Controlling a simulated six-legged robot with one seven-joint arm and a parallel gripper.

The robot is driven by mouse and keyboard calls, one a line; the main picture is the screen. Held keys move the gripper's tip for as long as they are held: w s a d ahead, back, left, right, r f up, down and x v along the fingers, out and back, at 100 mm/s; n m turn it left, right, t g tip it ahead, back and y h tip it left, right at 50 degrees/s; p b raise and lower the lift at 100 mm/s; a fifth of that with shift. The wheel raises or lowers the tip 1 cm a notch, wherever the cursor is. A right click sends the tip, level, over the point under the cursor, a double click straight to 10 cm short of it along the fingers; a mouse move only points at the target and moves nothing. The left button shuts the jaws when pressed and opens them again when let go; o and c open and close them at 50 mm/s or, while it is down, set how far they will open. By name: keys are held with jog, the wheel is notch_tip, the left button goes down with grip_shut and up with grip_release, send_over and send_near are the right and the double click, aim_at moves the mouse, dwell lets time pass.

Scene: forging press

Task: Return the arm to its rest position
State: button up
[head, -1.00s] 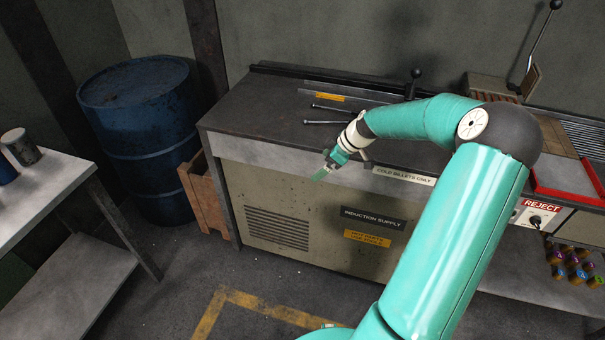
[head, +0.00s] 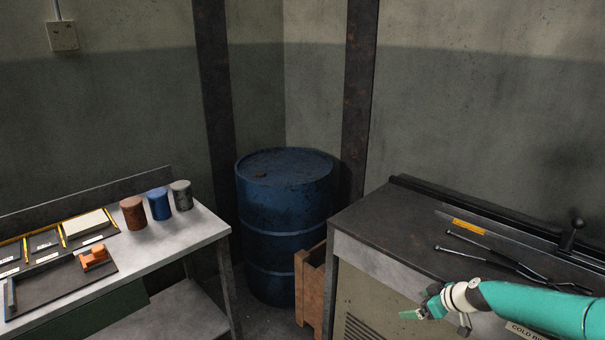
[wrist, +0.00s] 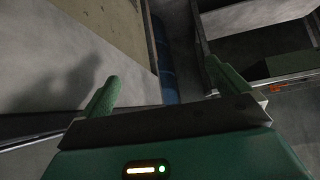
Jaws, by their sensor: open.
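My gripper (head: 418,314) is at the lower right of the head view, at the end of my teal arm. It is in front of the induction supply bench (head: 392,224) and holds nothing. In the wrist view its two green fingers (wrist: 160,92) stand wide apart with a gap between them. Most of my arm lies outside the head view.
A blue drum (head: 287,215) stands in the corner beside a wooden crate (head: 311,290). A side table (head: 185,238) at left bears several cylinders, a dark tray (head: 60,292) and an orange block (head: 94,257). Tongs (head: 490,262) lie on the bench.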

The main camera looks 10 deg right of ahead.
jog(key=s+a+r+g+h, duration=0.2)
jog(key=s+a+r, duration=0.2)
jog(key=a, duration=0.3)
jog(key=s+a+r+g+h, duration=0.25)
jog(key=s+a+r, duration=0.2)
jog(key=a, duration=0.25)
jog(key=s+a+r+m+t, duration=0.1)
jog(key=s+a+r+m, duration=0.2)
jog(key=s+r, duration=0.6)
jog(key=s+a+r+m+t, duration=0.1)
jog(key=s+a+r+m, duration=0.2)
jog(key=s+a+r, duration=0.5)
jog(key=s, duration=0.3)
jog(key=shift+a+r+t, duration=0.15)
jog(key=shift+r+t, duration=0.2)
jog(key=shift+s, duration=0.1)
